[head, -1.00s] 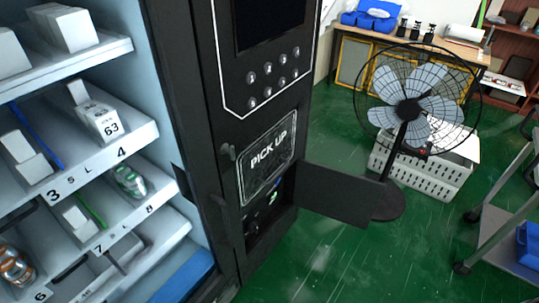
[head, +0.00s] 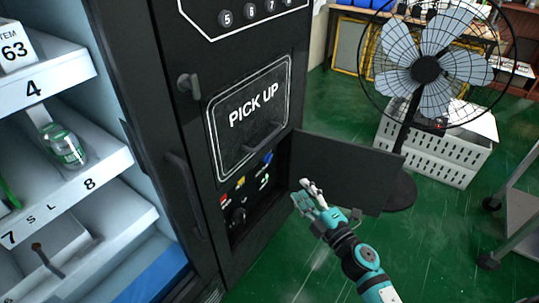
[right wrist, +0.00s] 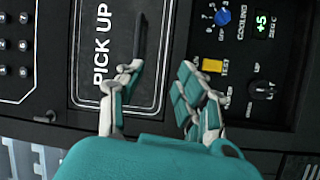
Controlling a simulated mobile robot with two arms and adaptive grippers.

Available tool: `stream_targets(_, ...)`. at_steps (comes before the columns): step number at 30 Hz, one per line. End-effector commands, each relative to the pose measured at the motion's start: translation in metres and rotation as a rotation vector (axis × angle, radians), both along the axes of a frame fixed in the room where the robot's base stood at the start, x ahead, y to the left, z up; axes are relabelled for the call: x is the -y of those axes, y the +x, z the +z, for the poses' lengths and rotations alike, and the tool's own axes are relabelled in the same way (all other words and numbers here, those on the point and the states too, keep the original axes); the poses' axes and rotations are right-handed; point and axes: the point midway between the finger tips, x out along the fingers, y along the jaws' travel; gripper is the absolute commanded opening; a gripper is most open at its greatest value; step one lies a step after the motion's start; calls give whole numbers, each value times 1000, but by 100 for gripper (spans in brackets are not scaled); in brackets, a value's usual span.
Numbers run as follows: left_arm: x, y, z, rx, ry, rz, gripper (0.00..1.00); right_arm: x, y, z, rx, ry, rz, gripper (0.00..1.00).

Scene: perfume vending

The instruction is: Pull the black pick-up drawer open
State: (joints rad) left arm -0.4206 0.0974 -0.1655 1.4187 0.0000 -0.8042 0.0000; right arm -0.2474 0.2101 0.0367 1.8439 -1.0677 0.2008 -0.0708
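The black pick-up drawer (head: 250,108) is a flat panel marked PICK UP on the front of the black machine. It sits flush and looks closed. It also fills the left middle of the right wrist view (right wrist: 105,75), turned on its side, with a dark bar handle (right wrist: 139,42) along one edge. My teal and white right gripper (head: 305,192) is open and empty, below and right of the drawer in the head view. In the right wrist view its fingers (right wrist: 160,75) are spread, one overlapping the handle's end; contact cannot be told. My left gripper is out of view.
An open black door (head: 345,165) juts out beside my right gripper, next to a control recess (head: 240,205) with coloured switches. A fan (head: 425,70) and white crate (head: 435,145) stand at right. Lit shelves (head: 50,90) are at left.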

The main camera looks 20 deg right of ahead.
Motion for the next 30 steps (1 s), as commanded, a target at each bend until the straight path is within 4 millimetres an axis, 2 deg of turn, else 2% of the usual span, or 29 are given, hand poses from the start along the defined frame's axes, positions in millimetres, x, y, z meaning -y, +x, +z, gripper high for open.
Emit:
stream_targets(1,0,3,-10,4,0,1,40,-3,-1,6,49,-43,14,36)
stream_targets(5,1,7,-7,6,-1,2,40,-8,-3,29,114,-105,31,36)
stream_targets(11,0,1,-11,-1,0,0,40,-13,16,40,122,-112,32,36)
stream_targets(21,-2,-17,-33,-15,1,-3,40,-32,86,52,120,-110,33,36)
stream_targets(30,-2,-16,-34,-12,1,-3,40,-47,141,59,120,-109,31,36)
